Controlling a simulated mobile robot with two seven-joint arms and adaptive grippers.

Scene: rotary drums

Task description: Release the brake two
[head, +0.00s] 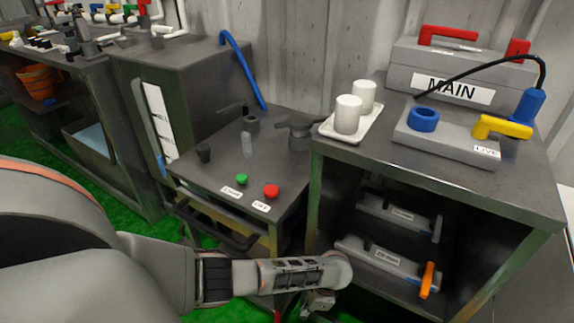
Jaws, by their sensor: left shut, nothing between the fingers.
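No part that I can clearly read as brake two shows; the small labels are too blurred. A grey bar-shaped unit (385,263) with a white label and an upright orange lever (427,280) at its right end sits on the lower shelf of the right cabinet. A similar grey unit (400,217) sits on the shelf above it. My left gripper (318,303) is low at the bottom centre, in front of and left of the cabinet. It is shut and empty, mostly hidden below my wrist. My right gripper is out of view.
The low bench (210,170) carries a green button (242,179) and a red button (271,191). On the right cabinet top (530,180) stand white cups (347,114) on a tray, a grey block with a yellow handle (502,127), and a MAIN box (450,90).

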